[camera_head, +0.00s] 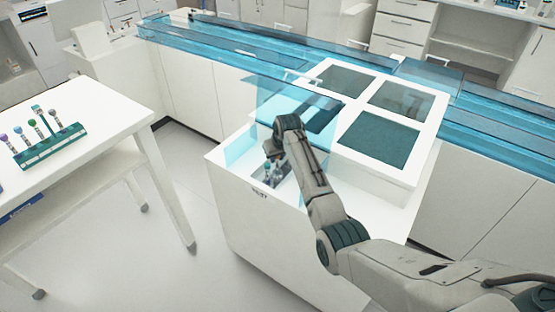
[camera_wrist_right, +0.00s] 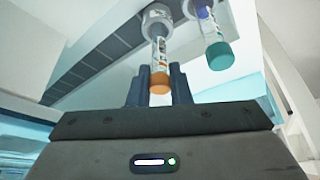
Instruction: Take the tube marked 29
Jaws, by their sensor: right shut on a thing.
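My right gripper (camera_wrist_right: 161,84) is shut on an orange-capped tube (camera_wrist_right: 158,52), with its two dark fingers at either side of the cap end. The far end of this tube meets a pale round holder (camera_wrist_right: 160,18). A second tube with a teal cap (camera_wrist_right: 220,56) stands close beside it, outside the fingers. I cannot read a number on either tube. In the head view my right gripper (camera_head: 275,158) reaches down at the front-left opening of the white station, and it partly hides the tubes (camera_head: 268,176) there. My left gripper is not in view.
The white station (camera_head: 240,222) has clear blue panels (camera_head: 241,146) around the opening and a blue-covered track (camera_head: 330,62) behind. A white table (camera_head: 85,115) at the left carries a green rack (camera_head: 50,145) with several capped tubes. Open floor (camera_head: 175,215) lies between.

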